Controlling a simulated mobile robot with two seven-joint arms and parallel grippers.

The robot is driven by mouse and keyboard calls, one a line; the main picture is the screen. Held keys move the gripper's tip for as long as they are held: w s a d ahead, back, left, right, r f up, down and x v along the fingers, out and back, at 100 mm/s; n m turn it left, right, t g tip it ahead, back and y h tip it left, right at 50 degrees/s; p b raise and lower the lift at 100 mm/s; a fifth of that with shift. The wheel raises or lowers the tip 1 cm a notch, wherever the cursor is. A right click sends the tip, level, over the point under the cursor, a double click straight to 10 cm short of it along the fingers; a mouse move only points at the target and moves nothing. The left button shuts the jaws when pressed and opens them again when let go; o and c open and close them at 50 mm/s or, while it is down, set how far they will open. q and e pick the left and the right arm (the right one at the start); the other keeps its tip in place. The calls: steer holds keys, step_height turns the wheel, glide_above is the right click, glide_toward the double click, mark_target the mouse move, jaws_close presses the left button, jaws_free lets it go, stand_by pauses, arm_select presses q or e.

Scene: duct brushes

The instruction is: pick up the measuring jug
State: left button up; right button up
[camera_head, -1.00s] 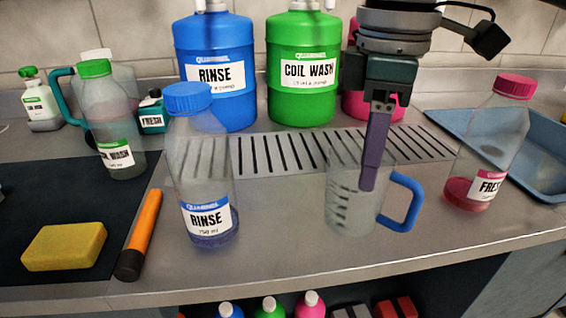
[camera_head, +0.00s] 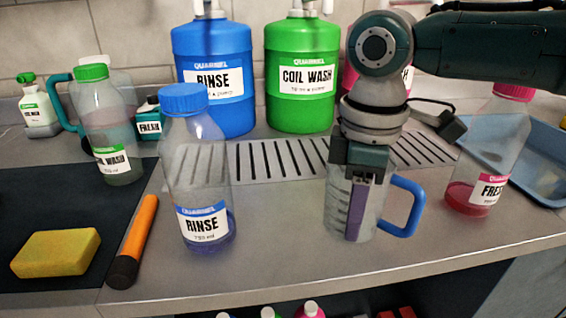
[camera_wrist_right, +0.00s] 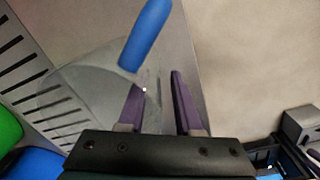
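The measuring jug (camera_head: 337,208) is clear with dark graduation marks and a blue handle on its right side. It stands upright on the counter in the head view. My right gripper (camera_head: 357,215) points down over it, its purple fingers low at the jug. In the right wrist view the jug (camera_wrist_right: 85,92) shows its rim and blue handle. There the right gripper (camera_wrist_right: 157,80) has its fingers apart. One finger appears inside the jug and the other outside, with the wall between them; contact is not clear. My left gripper is not in view.
A RINSE bottle (camera_head: 200,165) stands left of the jug, and a pink-capped bottle (camera_head: 488,160) stands right. An orange-handled tool (camera_head: 137,235) and yellow sponge (camera_head: 58,252) lie left.

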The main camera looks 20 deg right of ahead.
jaws_close()
stand_by(1.2)
